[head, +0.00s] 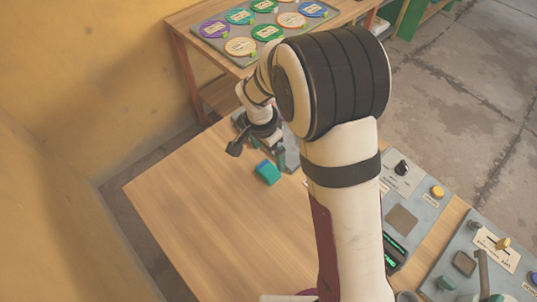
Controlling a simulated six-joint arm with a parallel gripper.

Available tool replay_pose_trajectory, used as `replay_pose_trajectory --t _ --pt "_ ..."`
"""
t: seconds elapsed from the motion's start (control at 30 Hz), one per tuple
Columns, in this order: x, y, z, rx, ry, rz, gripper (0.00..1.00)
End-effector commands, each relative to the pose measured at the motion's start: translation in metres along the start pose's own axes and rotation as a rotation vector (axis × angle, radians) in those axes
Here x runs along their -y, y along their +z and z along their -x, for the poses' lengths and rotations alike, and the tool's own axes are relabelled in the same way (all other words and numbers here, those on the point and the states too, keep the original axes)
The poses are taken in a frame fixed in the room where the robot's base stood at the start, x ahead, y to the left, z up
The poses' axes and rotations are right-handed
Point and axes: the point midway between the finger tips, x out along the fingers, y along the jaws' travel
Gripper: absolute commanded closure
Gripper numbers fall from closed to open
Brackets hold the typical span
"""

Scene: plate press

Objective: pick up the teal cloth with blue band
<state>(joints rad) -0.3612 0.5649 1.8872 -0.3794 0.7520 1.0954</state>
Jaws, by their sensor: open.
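The teal cloth with blue band (267,173) lies as a small folded block on the wooden table, left of my arm's upright link. My gripper (271,152) points down just behind the cloth in the picture, close to it. The jaws are open, and I see nothing held between them. The fingertips are small and partly hidden, so I cannot tell whether they touch the cloth or how high they are above the table.
Grey control panels (428,190) with knobs and buttons line the table's right side. A second table (180,30) at the back holds a tray of several coloured discs. A yellow wall stands at left. The wooden table's front left (210,235) is clear.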

Motion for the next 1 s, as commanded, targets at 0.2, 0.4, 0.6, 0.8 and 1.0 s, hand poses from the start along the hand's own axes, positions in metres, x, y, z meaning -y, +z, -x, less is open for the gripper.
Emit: replay_pose_trajectory --t 0.2,0.4,0.6,0.8,1.0 --pt "-0.003 0.009 -0.034 0.003 0.004 0.002 0.00" --pt "-0.003 0.012 -0.062 0.003 -0.001 0.000 0.00" --pt "-0.003 0.012 -0.063 0.003 -0.002 -0.001 0.00" --pt "-0.003 0.012 -0.062 0.003 -0.002 -0.001 0.36" --pt "-0.003 0.012 -0.062 0.003 -0.002 0.000 0.71"
